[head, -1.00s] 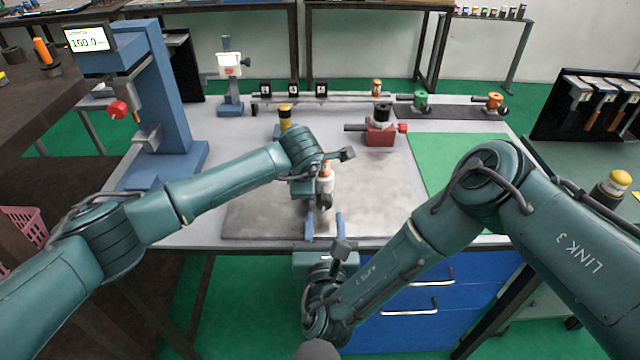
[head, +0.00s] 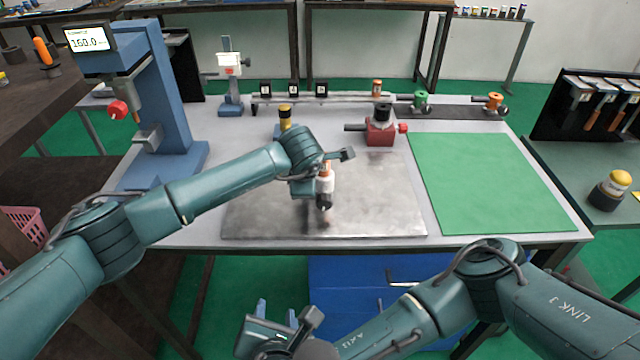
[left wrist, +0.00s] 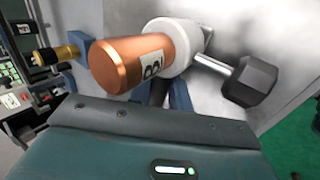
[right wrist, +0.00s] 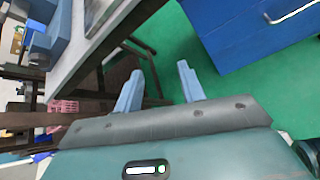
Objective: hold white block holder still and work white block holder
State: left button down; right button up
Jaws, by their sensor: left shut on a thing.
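The white block holder (head: 325,184) stands on the grey metal plate (head: 260,215). A copper-coloured cylinder (left wrist: 130,62) with dark marks sits in it, and a black hexagonal knob (left wrist: 250,82) sticks out on a rod. The white body (left wrist: 190,45) is partly hidden behind the cylinder in the left wrist view. My left gripper (head: 308,190) is shut on the white block holder; its fingertips are mostly hidden in the head view. My right gripper (head: 277,311) is open and empty, low in front of the bench; its spread blue fingers (right wrist: 160,88) show in the right wrist view.
A red fixture with a black top (head: 380,130) and a yellow-black knob piece (head: 285,115) stand behind the plate. A blue column device (head: 170,100) stands left. The green mat (head: 490,185) is bare. Blue drawers (head: 350,290) are under the bench.

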jog(key=s+a+m+g+y, duration=0.2)
jog(key=s+a+m+g, duration=0.2)
jog(key=a, duration=0.2)
jog(key=shift+s+r+y, duration=0.25)
jog(key=shift+s+y, duration=0.1)
jog(key=shift+y, duration=0.05)
jog(key=shift+o, duration=1.4)
jog(key=shift+w+r, duration=0.1)
jog(key=shift+w, duration=0.25)
jog(key=n+t+h, duration=0.3)
jog(key=n+t, duration=0.8)
jog(key=n, duration=0.4)
send_near(325, 205)
jog(key=w, duration=0.6)
jog(key=w+a, duration=0.1)
jog(key=w, duration=0.2)
jog(key=shift+w, duration=0.3)
